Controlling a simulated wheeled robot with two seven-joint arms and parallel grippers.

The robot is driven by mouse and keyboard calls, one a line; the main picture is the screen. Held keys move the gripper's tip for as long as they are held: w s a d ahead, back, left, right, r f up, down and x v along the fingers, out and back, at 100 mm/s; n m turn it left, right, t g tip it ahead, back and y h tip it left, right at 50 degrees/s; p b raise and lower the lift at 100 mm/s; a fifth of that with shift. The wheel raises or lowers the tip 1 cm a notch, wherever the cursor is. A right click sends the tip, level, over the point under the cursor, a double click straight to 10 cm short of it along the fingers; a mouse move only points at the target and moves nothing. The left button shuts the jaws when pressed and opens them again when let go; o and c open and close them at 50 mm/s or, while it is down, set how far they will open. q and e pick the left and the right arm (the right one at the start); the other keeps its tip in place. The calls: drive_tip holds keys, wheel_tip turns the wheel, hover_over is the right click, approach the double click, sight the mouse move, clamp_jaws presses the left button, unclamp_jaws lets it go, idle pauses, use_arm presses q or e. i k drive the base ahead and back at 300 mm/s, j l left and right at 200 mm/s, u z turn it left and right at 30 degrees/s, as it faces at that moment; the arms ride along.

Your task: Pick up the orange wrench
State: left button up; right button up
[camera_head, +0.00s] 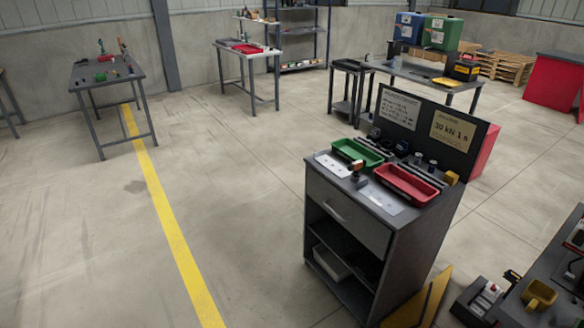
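I cannot make out an orange wrench with certainty. A small orange and dark item (356,166) stands on the grey cabinet (345,215) between two trays, but it is too small to tell what it is. Small reddish and orange items (121,45) also show on the far left table (92,80), too small to identify. Neither of my grippers is in view.
The cabinet top holds a green tray (357,152) and a red tray (406,184) before a sign board (425,118). A bench with a yellow cup-like item (538,294) is at lower right. Another table (245,50) stands at the back. The left floor is open, with a yellow line (172,230).

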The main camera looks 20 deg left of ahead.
sight(355, 176)
drive_tip(key=u, duration=0.25)
drive_tip(key=z, duration=1.85)
drive_tip(key=u, duration=1.85)
drive_tip(key=i+u, duration=0.25)
drive_tip(key=i, duration=0.7)
